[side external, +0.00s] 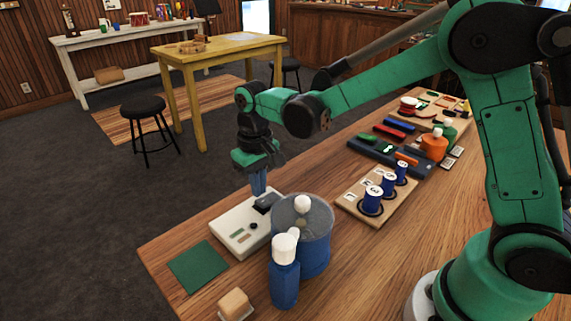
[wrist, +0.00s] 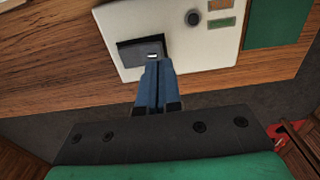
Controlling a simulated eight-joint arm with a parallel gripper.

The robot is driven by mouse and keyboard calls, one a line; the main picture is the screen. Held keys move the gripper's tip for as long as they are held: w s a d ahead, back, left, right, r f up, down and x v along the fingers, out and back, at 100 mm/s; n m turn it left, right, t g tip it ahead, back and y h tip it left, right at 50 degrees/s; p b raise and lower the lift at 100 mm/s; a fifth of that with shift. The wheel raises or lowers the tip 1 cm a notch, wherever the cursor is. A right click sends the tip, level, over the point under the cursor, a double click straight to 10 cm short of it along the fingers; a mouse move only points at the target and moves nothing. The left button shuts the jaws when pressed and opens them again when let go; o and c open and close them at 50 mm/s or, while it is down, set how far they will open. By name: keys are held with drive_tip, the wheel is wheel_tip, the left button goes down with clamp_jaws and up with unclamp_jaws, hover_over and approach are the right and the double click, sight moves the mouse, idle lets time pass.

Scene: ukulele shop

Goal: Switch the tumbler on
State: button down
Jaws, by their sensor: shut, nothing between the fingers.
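A white control box (side external: 225,222) stands near the table's left end, beside a blue drum with a grey lid (side external: 313,243). A dark recessed switch plate (side external: 265,203) is on its top, and it also shows in the wrist view (wrist: 130,55) with a small light mark. A round black knob (wrist: 193,18) and green and orange labels (wrist: 221,22) are on the same face. My gripper (side external: 259,192) points down with its blue fingers together and empty. In the wrist view its tips (wrist: 157,64) overlap the switch plate's lower edge; I cannot tell whether they touch.
A blue bottle with a white cap (side external: 284,275) stands in front of the drum. A green mat (side external: 200,267) and a small wooden block (side external: 235,304) lie nearby. A board with several blue spools (side external: 350,203) is to the right. The table edge is close to the box.

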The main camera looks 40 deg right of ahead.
drive_tip(key=shift+f, duration=1.3)
idle(0.7)
drive_tip(key=shift+r, duration=3.55)
drive_tip(key=shift+s+r, duration=0.15)
drive_tip(key=s+d+r+t, duration=0.1)
drive_tip(key=s+d+t, duration=0.1)
drive_tip(key=s, duration=0.3)
drive_tip(key=s+d+r+t, duration=0.1)
drive_tip(key=s+d+t, duration=0.1)
drive_tip(key=s+t, duration=0.3)
drive_tip(key=shift+s+d+r, duration=0.2)
drive_tip(key=shift+d+r, duration=0.1)
drive_tip(key=shift+r, duration=0.1)
